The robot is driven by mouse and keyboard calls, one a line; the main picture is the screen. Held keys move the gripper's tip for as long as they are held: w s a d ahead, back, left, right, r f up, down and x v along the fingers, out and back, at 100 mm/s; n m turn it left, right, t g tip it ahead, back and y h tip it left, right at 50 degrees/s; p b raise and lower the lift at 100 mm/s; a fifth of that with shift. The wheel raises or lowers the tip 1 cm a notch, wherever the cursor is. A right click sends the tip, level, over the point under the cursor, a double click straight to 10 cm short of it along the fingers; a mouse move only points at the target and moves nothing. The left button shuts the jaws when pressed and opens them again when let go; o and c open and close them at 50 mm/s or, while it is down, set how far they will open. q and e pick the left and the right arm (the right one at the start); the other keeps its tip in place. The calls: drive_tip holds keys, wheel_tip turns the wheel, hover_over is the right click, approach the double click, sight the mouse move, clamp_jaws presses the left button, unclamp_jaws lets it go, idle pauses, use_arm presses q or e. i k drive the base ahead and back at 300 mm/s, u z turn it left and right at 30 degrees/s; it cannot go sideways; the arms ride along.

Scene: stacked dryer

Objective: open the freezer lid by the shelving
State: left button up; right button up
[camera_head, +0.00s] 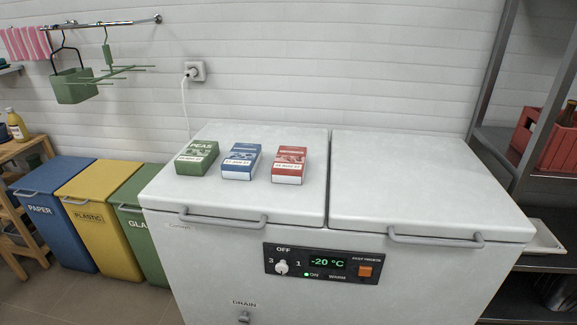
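A white chest freezer stands in front of me with two lids side by side, both closed. The right lid (420,185), beside the shelving (500,90), is bare on top and has a grey bar handle (436,241) along its front edge. The left lid (245,203) has a similar handle (222,221) and carries three boxes. Neither of my grippers shows in the head view.
A green peas box (197,158), a blue box (241,161) and a red box (289,165) lie on the left lid. The front panel (318,265) reads -20 °C. Blue, yellow and green bins stand at left. A red crate (548,138) sits on the shelving.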

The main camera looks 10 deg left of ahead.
sight(392, 184)
drive_tip(key=k, duration=0.5)
drive_tip(key=z, duration=1.65)
drive_tip(key=i, duration=1.2)
drive_tip(key=u, duration=2.2)
